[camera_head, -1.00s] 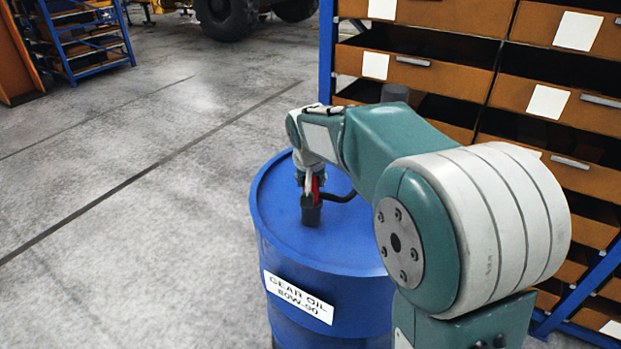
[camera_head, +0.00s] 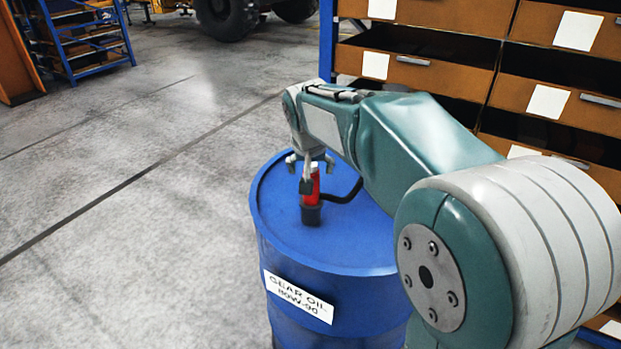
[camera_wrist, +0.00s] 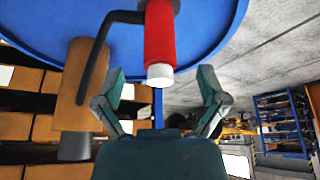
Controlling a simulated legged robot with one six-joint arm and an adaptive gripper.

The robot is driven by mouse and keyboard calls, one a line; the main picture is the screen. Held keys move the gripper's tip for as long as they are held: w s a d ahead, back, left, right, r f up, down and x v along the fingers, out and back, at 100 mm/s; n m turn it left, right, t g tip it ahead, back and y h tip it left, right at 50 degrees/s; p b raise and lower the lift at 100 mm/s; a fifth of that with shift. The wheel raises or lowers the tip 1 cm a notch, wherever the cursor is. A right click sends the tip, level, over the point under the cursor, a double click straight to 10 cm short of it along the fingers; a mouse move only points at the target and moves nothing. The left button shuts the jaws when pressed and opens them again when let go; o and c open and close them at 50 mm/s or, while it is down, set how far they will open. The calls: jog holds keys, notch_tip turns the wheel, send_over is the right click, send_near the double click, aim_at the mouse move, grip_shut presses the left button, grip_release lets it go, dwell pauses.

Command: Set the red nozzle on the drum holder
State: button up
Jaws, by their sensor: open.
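The red nozzle (camera_head: 315,181) stands upright in the black drum holder (camera_head: 311,214) on top of the blue drum (camera_head: 274,218). In the wrist view the nozzle (camera_wrist: 160,40) shows its pale tip towards me, and its other end meets the dark holder at the picture's top edge. My gripper (camera_head: 310,164) is open just above the nozzle. In the wrist view my gripper's fingers (camera_wrist: 160,88) are spread on both sides, clear of the nozzle. The black hose (camera_head: 346,193) curves from the holder to the right, partly hidden by my arm.
An orange-brown drawer rack (camera_head: 425,75) stands behind the drum. The floor (camera_head: 130,240) to the left is open, with a blue shelf (camera_head: 85,40) far back.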

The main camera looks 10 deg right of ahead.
jog(key=v, duration=0.6)
jog(key=shift+s+r, duration=0.1)
jog(key=shift+s, duration=0.05)
